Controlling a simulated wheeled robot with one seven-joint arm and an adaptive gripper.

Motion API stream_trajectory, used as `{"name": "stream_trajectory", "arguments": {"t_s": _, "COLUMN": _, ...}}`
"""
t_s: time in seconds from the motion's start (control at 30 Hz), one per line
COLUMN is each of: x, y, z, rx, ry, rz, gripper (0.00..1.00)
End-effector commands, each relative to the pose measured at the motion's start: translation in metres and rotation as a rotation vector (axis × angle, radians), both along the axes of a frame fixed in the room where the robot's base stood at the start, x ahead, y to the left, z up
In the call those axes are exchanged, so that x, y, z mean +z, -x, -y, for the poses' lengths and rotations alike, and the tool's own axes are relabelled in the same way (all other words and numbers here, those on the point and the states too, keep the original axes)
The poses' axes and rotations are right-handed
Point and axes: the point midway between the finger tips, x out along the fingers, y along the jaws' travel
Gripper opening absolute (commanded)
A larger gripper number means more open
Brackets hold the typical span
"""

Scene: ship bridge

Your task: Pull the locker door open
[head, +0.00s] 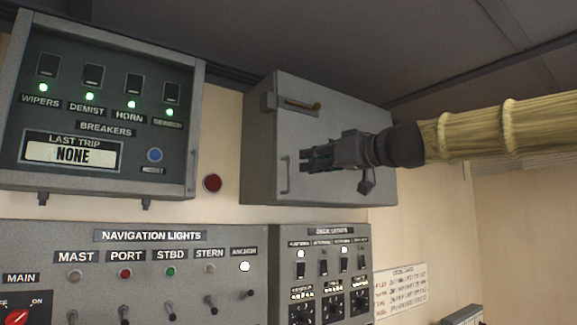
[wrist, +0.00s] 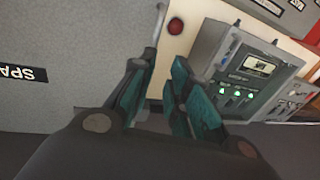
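The grey locker (head: 262,150) hangs on the wall, and its door (head: 350,118) looks shut. A thin upright handle (head: 284,176) is on the door's left edge, and a latch with a brass lever (head: 300,105) is near the top. My gripper (head: 304,161) is in front of the door, with its fingertips just right of the handle. In the wrist view my gripper (wrist: 163,75) has its fingers apart. The handle (wrist: 157,28) shows at the tip of the left finger, which hides its lower part. I cannot tell whether they touch.
A breaker panel (head: 190,120) hangs left of the locker, with a red button (head: 212,183) between them. Switch panels (head: 130,260) fill the wall below. A notice (head: 400,290) is at the lower right. The ceiling (head: 350,40) is close above the locker.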

Motion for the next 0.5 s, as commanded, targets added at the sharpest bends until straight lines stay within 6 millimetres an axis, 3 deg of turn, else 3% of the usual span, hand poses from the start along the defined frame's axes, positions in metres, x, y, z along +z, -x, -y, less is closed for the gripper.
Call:
{"name": "stream_trajectory", "arguments": {"t_s": 0.2, "x": -0.003, "y": -0.033, "z": -0.026, "rx": 0.001, "ry": 0.0, "rz": -0.011, "gripper": 0.18}}
{"name": "stream_trajectory", "arguments": {"t_s": 0.5, "x": -0.004, "y": -0.055, "z": -0.056, "rx": 0.003, "ry": 0.002, "rz": -0.009, "gripper": 0.18}}
